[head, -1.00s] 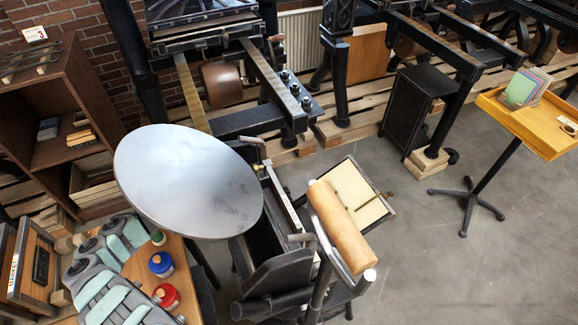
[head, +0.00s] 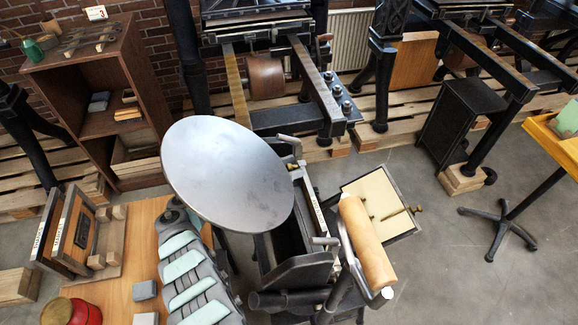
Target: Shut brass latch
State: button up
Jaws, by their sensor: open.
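No latch can be made out for certain. A small brass fitting (head: 291,164) shows just behind the right edge of the round grey disc (head: 228,172) of the hand press. A brass-coloured knob (head: 417,209) on a thin rod sits at the right side of the press's cream-faced flat frame (head: 368,207). My grey and mint arm rises from the bottom edge, left of the press, with its upper part close to the disc's lower left edge. My gripper is not visible.
A tan roller (head: 367,243) sits right of the dark press body (head: 290,272). A wooden table (head: 130,245) at lower left holds framed pieces, grey blocks and a red tin (head: 86,312). A yellow stand (head: 545,135) is at right. Grey floor (head: 440,270) is clear at lower right.

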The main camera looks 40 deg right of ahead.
jog(key=shift+c, duration=0.4)
grip_shut()
